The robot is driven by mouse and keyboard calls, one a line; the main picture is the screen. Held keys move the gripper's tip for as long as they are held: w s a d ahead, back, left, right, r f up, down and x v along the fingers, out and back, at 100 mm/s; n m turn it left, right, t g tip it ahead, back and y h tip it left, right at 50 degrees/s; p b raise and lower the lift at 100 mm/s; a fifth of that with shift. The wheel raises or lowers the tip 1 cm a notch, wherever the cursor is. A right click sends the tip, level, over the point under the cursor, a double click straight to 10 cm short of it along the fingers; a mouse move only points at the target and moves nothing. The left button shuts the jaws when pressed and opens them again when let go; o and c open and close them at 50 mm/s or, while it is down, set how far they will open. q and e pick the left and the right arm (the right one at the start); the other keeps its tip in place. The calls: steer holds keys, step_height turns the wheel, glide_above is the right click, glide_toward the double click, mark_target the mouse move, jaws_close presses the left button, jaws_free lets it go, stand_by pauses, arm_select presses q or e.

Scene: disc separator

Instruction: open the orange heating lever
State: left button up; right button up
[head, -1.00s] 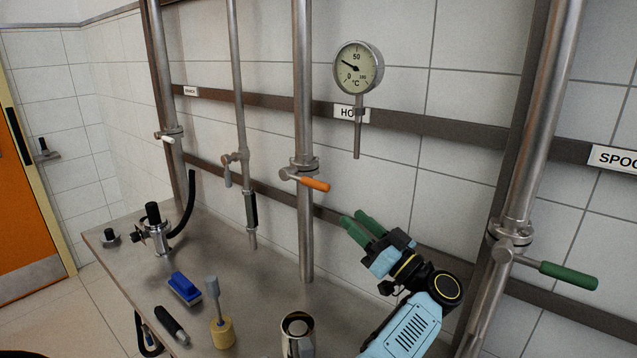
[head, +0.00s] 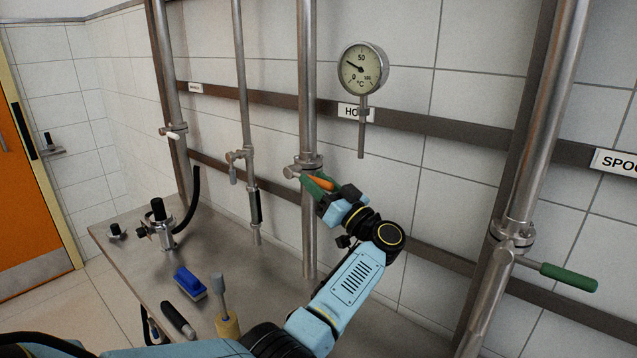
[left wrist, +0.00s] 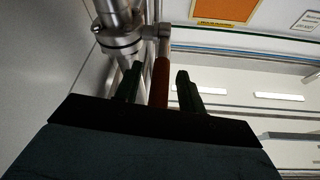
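The orange heating lever (head: 320,183) sticks out sideways from a valve (head: 307,164) on the middle vertical pipe. My left gripper (head: 314,182) is at the lever, with its green fingers on either side of the orange handle. In the left wrist view, the lever (left wrist: 160,84) lies between the two fingers of my left gripper (left wrist: 156,80), with gaps on both sides. The gripper is open, and the gripper body hides the handle's near end. My right gripper is not in view.
A round temperature gauge (head: 362,68) hangs on the wall to the right of the pipe. A thick pipe with a green lever (head: 568,276) stands further right. Below, the steel table (head: 245,263) holds a blue brush (head: 189,282) and other tools.

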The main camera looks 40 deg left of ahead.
arm_select(q)
steer(key=shift+c, duration=0.3)
jaws_close()
steer(key=shift+f+y+b, duration=0.7)
steer(key=shift+f+b, duration=0.05)
steer(key=shift+f, duration=0.05)
steer(key=shift+a+f+m+t+y+b, duration=0.2)
steer(key=shift+f+y+b, duration=0.25)
steer(key=shift+y+b, duration=0.35)
steer(key=shift+a+f+m+t+y+b, duration=0.1)
steer(key=shift+f+m+t+y+b, duration=0.25)
steer(key=shift+b, duration=0.6)
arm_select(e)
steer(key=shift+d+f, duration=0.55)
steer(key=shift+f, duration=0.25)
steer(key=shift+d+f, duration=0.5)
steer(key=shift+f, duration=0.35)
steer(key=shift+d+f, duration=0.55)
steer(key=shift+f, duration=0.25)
